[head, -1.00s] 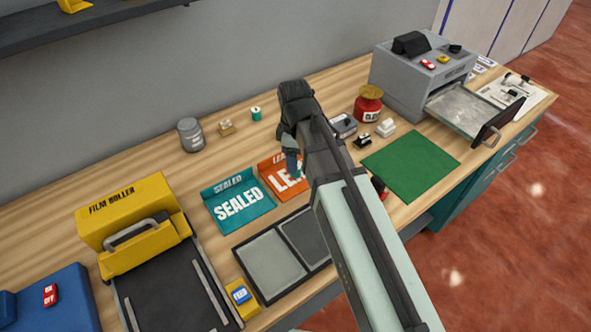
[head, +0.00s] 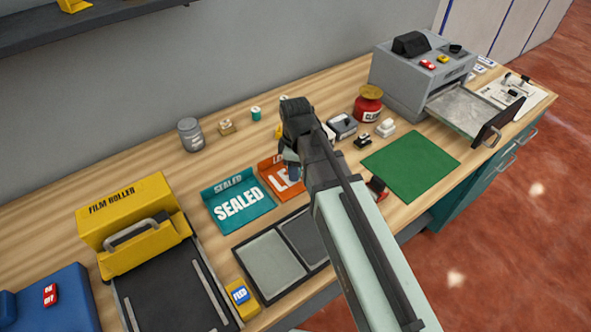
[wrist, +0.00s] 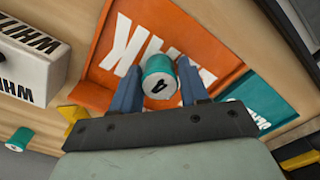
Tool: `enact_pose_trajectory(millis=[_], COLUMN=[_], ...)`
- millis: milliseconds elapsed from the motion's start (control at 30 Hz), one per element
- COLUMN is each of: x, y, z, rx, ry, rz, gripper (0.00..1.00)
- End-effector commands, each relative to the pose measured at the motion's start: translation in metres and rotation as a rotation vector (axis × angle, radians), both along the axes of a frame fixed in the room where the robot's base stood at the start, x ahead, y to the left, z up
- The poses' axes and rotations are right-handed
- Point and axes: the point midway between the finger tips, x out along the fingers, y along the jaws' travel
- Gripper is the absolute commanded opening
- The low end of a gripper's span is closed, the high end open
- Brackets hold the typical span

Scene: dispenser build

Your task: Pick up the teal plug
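A teal plug (wrist: 161,79) with a white end face marked 4 sits between the two blue fingers of my gripper (wrist: 160,85) in the wrist view. The fingers appear shut on it from both sides. The plug looks larger than a second teal plug (wrist: 18,139) on the wood, so it seems held above the surface. In the head view my gripper (head: 291,170) is over the orange tray (head: 270,167), and the held plug is mostly hidden. Another teal plug (head: 256,113) stands at the back of the bench.
The teal SEALED tray (head: 238,203) lies left of the orange one. A grey can (head: 190,134) stands at the back. A green mat (head: 411,165) is clear on the right. The yellow film roller (head: 132,219) stands at left, the grey machine (head: 420,80) at back right.

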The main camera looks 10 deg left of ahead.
Motion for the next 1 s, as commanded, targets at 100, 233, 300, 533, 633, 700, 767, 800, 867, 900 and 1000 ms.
enact_pose_trajectory(millis=[100,233,300,533,633,700,767,800,867,900,1000], x=[0.000,0.000,0.000,0.000,0.000,0.000,0.001,0.001,0.001,0.001,0.001], y=[0.000,0.000,0.000,0.000,0.000,0.000,0.000,0.000,0.000,0.000,0.001], z=[0.000,0.000,0.000,0.000,0.001,0.004,0.007,0.011,0.018,0.023,0.038], rx=[0.000,0.000,0.000,0.000,0.000,0.000,0.001,0.001,0.001,0.001,0.001], ry=[0.000,0.000,0.000,0.000,0.000,-0.001,-0.001,-0.002,-0.002,-0.002,-0.003], rz=[0.000,0.000,0.000,0.000,0.000,0.000,0.000,0.000,0.000,0.000,0.000], gripper=[0.33,0.20,0.13,0.06,0.06,0.06,0.06,0.06,0.06,0.06,0.06])
